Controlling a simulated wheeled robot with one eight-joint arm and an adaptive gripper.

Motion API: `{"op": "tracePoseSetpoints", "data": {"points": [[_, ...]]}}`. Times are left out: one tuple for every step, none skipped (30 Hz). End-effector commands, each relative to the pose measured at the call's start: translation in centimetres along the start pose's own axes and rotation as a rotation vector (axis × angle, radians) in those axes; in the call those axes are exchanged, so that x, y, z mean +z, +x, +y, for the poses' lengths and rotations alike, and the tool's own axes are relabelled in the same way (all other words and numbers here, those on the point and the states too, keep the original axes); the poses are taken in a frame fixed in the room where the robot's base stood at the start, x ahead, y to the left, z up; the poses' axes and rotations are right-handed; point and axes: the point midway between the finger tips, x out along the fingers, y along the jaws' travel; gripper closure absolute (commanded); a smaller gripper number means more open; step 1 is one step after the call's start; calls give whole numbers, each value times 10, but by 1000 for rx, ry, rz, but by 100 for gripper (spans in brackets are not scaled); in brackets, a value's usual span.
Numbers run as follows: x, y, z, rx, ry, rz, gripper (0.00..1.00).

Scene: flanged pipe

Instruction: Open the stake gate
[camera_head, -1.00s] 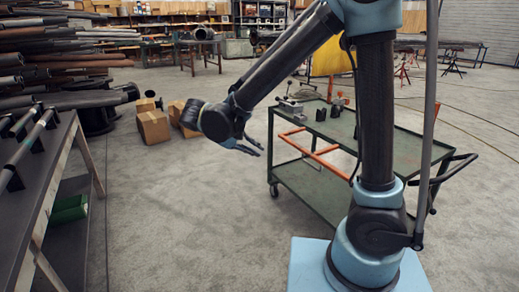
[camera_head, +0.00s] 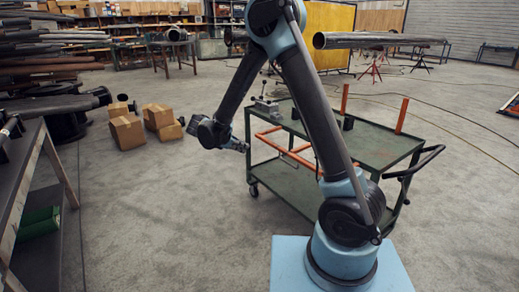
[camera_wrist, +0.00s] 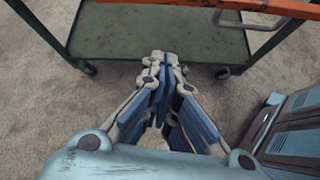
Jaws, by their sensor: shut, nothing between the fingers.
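The green cart (camera_head: 375,146) stands beside my base. An orange bar frame (camera_head: 288,152), which looks like the stake gate, sits low along the cart's near left side. Orange bars (camera_wrist: 262,6) also cross the top right of the wrist view. My gripper (camera_head: 242,147) is just left of the cart, close to the frame's left end; I cannot tell from the head view whether they touch. In the wrist view, my gripper (camera_wrist: 163,62) has its fingertips together and empty, in front of the cart's lower shelf (camera_wrist: 150,30) and apart from the orange bars.
Two orange stakes (camera_head: 402,115) stand upright on the cart. A clamp tool (camera_head: 264,106) sits on its top. Cardboard boxes (camera_head: 127,132) lie on the floor to the left. A dark workbench (camera_head: 28,185) is at the left edge. Floor between bench and cart is clear.

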Motion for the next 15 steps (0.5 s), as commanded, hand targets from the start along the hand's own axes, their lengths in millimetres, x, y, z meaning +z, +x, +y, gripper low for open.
{"op": "tracePoseSetpoints", "data": {"points": [[0, 10, 4, -2, -46, -3, 100], [0, 15, 6, -2, -75, -4, 100], [0, 20, 9, -2, -108, -5, 100], [0, 23, 11, -2, -129, -6, 100], [0, 25, 12, -2, -147, -7, 100], [1, 28, 13, -2, -164, -8, 100], [1, 30, 14, -1, -175, -9, 100], [1, 31, 15, -1, -182, -9, 100], [1, 33, 15, -1, -188, -9, 100], [1, 35, 15, -1, -191, -9, 100], [1, 37, 15, -1, -192, -10, 100], [1, 40, 15, -2, -192, -10, 100], [1, 43, 15, -2, -192, -10, 100], [1, 47, 15, -3, -191, -10, 100], [1, 53, 15, -3, -190, -10, 100]]}}
